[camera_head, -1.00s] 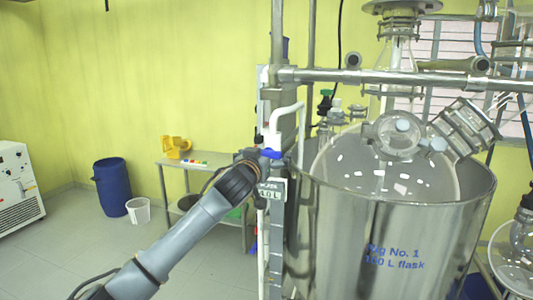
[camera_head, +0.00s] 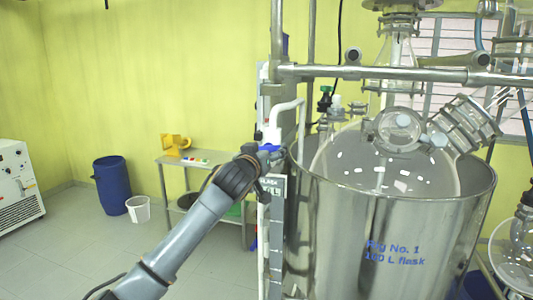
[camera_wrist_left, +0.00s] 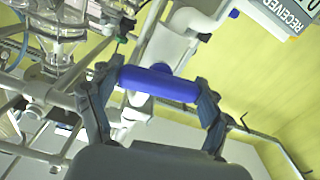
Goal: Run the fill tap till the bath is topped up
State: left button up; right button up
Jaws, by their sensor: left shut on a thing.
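The fill tap's blue handle (camera_head: 269,149) sits on a white pipe (camera_head: 287,106) that bends over beside the bath. My left gripper (camera_head: 264,155) is at this handle. In the left wrist view, the blue handle (camera_wrist_left: 158,85) lies crosswise between the two fingers of my left gripper (camera_wrist_left: 155,95), which is shut on it. The bath is a large steel pot (camera_head: 335,225) marked "Rig No. 1 100 L flask". A glass flask (camera_head: 335,160) sits in it, with white flecks showing. I cannot make out the water level. My right gripper is out of view.
Steel frame bars (camera_head: 400,75) cross above the bath. A side table (camera_head: 175,160) with a yellow object, a blue drum (camera_head: 111,186) and a white bucket (camera_head: 139,209) stand behind.

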pick_arm(q)
jog(key=n, duration=0.1)
jog(key=n+b, duration=0.1)
jog(key=shift+d+f+n, duration=0.1)
jog(key=shift+f+n, duration=0.1)
jog(key=shift+n, duration=1)
jog(key=shift+r+n, duration=0.15)
jog(key=shift+n, duration=1.05)
jog(key=shift+n+p, duration=0.8)
jog(key=shift+n, duration=0.6)
jog(key=o, duration=1.1)
